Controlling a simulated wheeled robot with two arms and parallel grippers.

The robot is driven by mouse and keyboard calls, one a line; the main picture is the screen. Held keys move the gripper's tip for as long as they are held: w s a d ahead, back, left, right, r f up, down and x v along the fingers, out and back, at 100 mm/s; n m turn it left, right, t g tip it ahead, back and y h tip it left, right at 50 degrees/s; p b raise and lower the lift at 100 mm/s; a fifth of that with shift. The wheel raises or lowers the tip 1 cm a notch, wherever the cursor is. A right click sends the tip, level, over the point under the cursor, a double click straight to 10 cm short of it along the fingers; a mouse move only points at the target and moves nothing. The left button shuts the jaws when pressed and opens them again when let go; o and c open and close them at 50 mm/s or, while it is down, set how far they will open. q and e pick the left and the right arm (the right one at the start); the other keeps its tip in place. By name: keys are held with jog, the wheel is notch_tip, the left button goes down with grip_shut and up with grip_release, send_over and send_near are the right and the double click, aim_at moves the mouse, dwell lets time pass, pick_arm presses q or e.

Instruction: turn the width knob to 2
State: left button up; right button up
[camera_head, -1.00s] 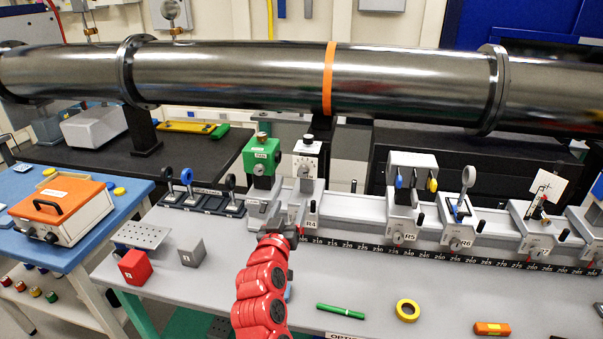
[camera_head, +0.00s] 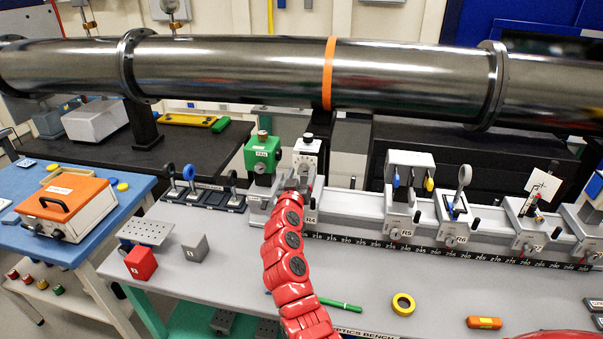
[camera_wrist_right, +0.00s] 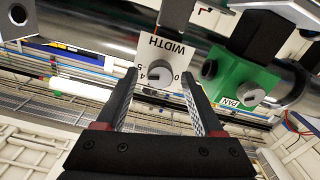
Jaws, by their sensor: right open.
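The white width unit (camera_head: 307,156) stands on the bench rail at R4, right of the green PAN unit (camera_head: 262,152). In the wrist view its white plate (camera_wrist_right: 146,46) reads WIDTH, with 5, 4 and 0 visible around the grey round width knob (camera_wrist_right: 158,71). The other numbers are hidden or unclear, and I cannot read the knob's setting surely. My right gripper (camera_head: 294,184) is open in front of the lower part of the width unit. In the wrist view its fingers lie either side of the knob, apparently not touching it. My left gripper is not in view.
The green PAN unit with its own knob (camera_wrist_right: 251,96) is close beside the right finger. Black lens holders (camera_head: 205,192) stand left of the rail units. A large steel pipe (camera_head: 230,66) crosses behind. The bench front holds a red block (camera_head: 140,262) and yellow tape (camera_head: 403,304).

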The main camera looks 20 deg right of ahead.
grip_shut()
dwell(0.3)
dwell(0.3)
jog(key=n, duration=0.3)
jog(key=shift+a+n+b, duration=0.1)
jog(key=shift+n+b, duration=0.2)
jog(key=shift+n, duration=0.1)
jog(key=n, duration=0.4)
jog(key=shift+n, duration=0.3)
jog(key=n+p, duration=0.1)
jog(key=n, duration=0.3)
jog(key=shift+r+n+p, duration=0.1)
jog(key=shift+n+p, duration=0.2)
jog(key=shift+p, duration=0.1)
jog(key=n+p, duration=0.1)
jog(key=n, duration=0.3)
jog(key=shift+n+p, duration=0.3)
jog(key=shift+p, duration=0.1)
jog(key=shift+f, duration=0.2)
